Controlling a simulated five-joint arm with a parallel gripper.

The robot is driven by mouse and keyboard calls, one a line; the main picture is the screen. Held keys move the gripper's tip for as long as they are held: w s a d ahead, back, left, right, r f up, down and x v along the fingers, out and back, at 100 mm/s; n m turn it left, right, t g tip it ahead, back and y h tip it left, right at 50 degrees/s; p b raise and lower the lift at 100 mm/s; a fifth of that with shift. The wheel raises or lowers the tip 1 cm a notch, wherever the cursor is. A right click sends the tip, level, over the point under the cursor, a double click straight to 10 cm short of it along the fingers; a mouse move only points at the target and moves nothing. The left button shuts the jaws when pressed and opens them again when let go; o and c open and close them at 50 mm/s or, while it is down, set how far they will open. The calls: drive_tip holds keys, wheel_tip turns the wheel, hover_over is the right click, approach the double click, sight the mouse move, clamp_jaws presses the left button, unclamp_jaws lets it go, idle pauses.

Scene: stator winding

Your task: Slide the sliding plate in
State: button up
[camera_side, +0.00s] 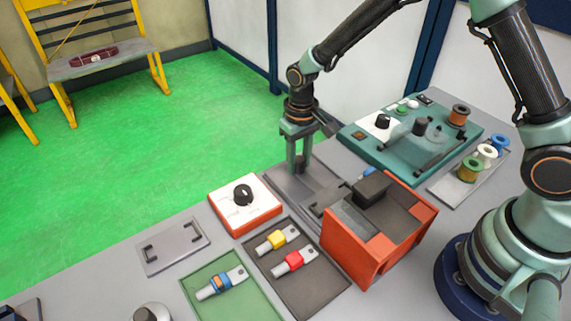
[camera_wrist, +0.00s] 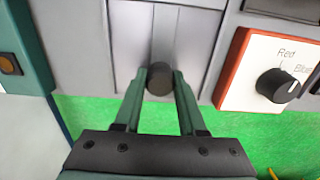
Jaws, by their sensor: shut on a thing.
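The sliding plate (camera_wrist: 168,32) is a flat grey strip between side rails, with a dark round knob (camera_wrist: 160,82) at its near end. My gripper (camera_wrist: 161,76) is shut on this knob, one finger on each side. In the side view, my gripper (camera_side: 301,170) points down at the far end of the grey slideway (camera_side: 284,184). The slideway leads toward an orange-red open box (camera_side: 349,254) with a black block (camera_side: 371,187) on top. The fingertips and the box partly hide the plate and knob in the side view.
A white-and-orange selector box (camera_side: 262,213) stands left of the slideway; its dial also shows in the wrist view (camera_wrist: 278,86). A teal control panel (camera_side: 374,151) lies to the right. A dark tray (camera_side: 312,292) with yellow and red parts and a green tray (camera_side: 255,299) are in front.

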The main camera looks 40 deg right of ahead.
sight(320, 190)
drive_tip(key=shift+s, duration=3.75)
drive_tip(key=o, duration=0.9)
drive_tip(key=shift+s, duration=0.1)
drive_tip(key=shift+o, duration=0.2)
drive_tip(key=shift+r, duration=0.15)
drive_tip(key=shift+r, duration=2.9)
drive_tip(key=shift+r, duration=0.1)
drive_tip(key=s+d+r+t, duration=0.2)
drive_tip(key=d+r, duration=0.3)
drive_tip(key=r, duration=0.3)
drive_tip(key=s+d+r+t, duration=0.3)
drive_tip(key=s+d+r, duration=0.1)
drive_tip(key=r, duration=0.4)
drive_tip(key=shift+d+r+t, duration=0.25)
drive_tip(key=shift+d+t, duration=0.05)
drive_tip(key=shift+d, duration=0.2)
